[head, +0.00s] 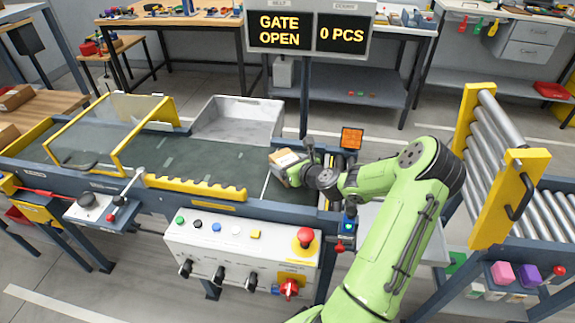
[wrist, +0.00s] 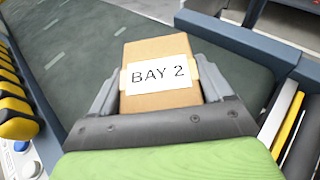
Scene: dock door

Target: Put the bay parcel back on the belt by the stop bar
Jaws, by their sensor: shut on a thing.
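The bay parcel (wrist: 158,52) is a brown cardboard box with a white label reading "BAY 2". In the head view the parcel (head: 285,160) is at the right end of the dark green belt (head: 215,158). My gripper (wrist: 160,95) is shut on the parcel, one finger on each side. In the head view my gripper (head: 297,170) reaches in from the right and hides part of the parcel. I cannot tell whether the parcel touches the belt. The belt also shows in the wrist view (wrist: 75,55). I cannot clearly make out the stop bar.
A display (head: 308,32) reads "GATE OPEN" and "0 PCS". A grey bin (head: 237,118) stands behind the belt. A yellow toothed rail (head: 195,187) lines the belt's front, and a yellow-framed gate (head: 110,135) crosses it at left. A raised roller section (head: 500,150) stands at right.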

